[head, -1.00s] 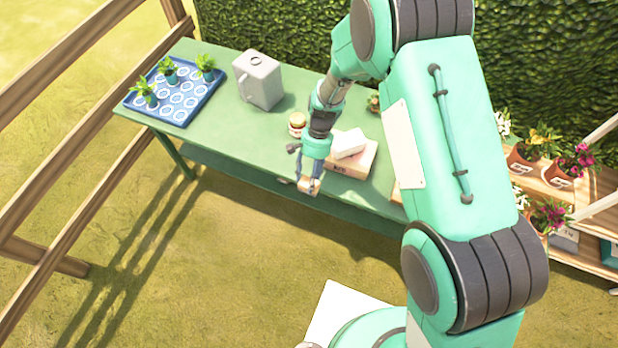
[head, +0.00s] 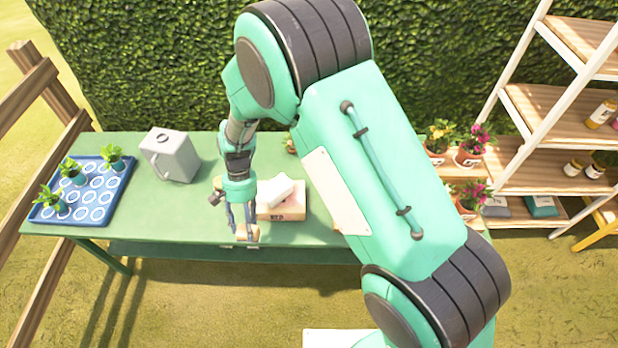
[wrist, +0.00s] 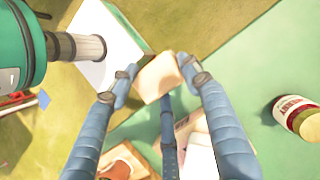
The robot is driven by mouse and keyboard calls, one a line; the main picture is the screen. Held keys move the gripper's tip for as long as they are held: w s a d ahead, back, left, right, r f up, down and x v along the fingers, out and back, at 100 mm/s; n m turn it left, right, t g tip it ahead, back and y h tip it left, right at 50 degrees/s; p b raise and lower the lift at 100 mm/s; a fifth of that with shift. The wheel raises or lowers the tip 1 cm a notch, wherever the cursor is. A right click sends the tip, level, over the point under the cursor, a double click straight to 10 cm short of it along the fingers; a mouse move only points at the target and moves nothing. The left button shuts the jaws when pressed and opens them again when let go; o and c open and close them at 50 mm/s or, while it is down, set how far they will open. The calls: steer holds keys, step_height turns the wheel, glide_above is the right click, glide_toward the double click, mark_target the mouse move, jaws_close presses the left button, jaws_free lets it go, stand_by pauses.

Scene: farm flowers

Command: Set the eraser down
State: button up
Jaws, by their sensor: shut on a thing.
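The eraser, a small beige block, shows in the wrist view (wrist: 158,78) between the fingertips of my gripper (wrist: 157,84). In the head view my gripper (head: 244,230) points down at the front edge of the green table (head: 180,225), and the eraser (head: 247,238) is a small tan patch at its tips. My gripper is shut on the eraser. The wrist view shows grass and tabletop beyond it; I cannot tell how high it is held.
A cardboard box (head: 285,212) with a white item (head: 273,190) on top is just right of my gripper. A grey watering can (head: 170,155) and a blue tray (head: 95,205) with seedlings stand left. A jar (wrist: 295,118) shows in the wrist view. Table between tray and gripper is clear.

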step_height(320, 180, up, 2)
steer(key=shift+r, duration=0.1)
steer(key=shift+w+d+r, duration=0.1)
steer(key=shift+w+r, duration=0.05)
steer(key=shift+r, duration=0.05)
steer(key=w+d+n+h+b, duration=0.1)
steer(key=w+d+n, duration=0.2)
steer(key=w+n, duration=0.1)
steer(key=w+d+f+n+t+h+b, duration=0.1)
steer(key=w+d+n, duration=0.2)
steer(key=w, duration=0.4)
steer(key=w+d+n+t+h+b, duration=0.1)
steer(key=w+d+n, duration=0.2)
steer(key=w+n, duration=0.2)
steer(key=shift+w+f+h, duration=0.4)
steer(key=shift+w, duration=0.15)
steer(key=w+d+r+n+t+b, duration=0.1)
steer(key=w+d+n+t+b, duration=0.1)
steer(key=w+d+n, duration=0.5)
steer(key=w+d+r+n+t+b, duration=0.1)
steer(key=w+d+n+t, duration=0.2)
steer(key=w, duration=0.5)
steer(key=shift+n+g, duration=0.3)
steer(key=shift+n, duration=0.3)
steer(key=shift+w+a+f, duration=0.1)
steer(key=shift+f, duration=1.2)
steer(key=shift+a+f, duration=0.1)
steer(key=shift+f, duration=1.2)
steer(key=shift+f, duration=0.1)
